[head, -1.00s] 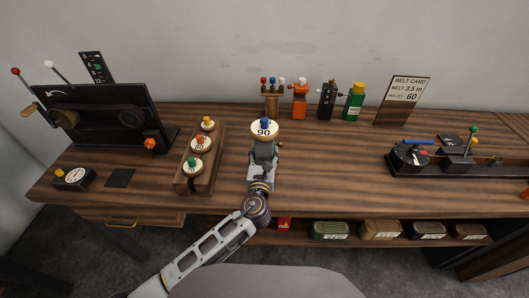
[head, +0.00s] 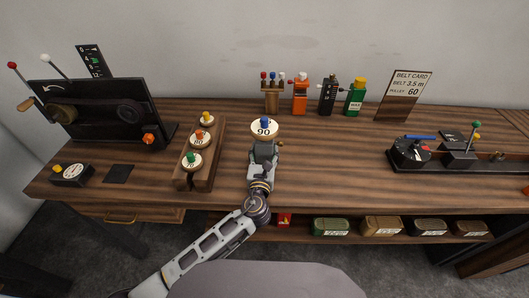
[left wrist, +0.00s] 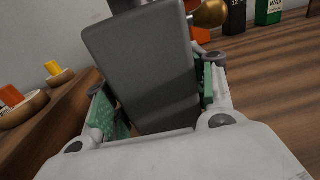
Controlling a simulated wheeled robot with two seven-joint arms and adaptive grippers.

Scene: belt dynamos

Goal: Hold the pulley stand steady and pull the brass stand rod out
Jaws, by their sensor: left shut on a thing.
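My left gripper (head: 264,152) stands over the middle of the bench. In the left wrist view its green-padded fingers (left wrist: 160,105) are shut on a dark grey block (left wrist: 145,65), which I take to be the pulley stand's body. A pale disc marked 90 (head: 264,130) with a blue knob (head: 265,122) sits at the top, just beyond the gripper. A brass ball (left wrist: 210,13) shows beside the block's upper right in the wrist view; I take it as the brass stand rod's end, the rest being hidden. My right gripper is not in view.
A wooden rack (head: 209,172) with several numbered discs is left of the gripper. A black dynamo panel (head: 100,118) stands farther left. Small bottles, including a green one (head: 354,103), and a belt card (head: 405,97) stand behind.

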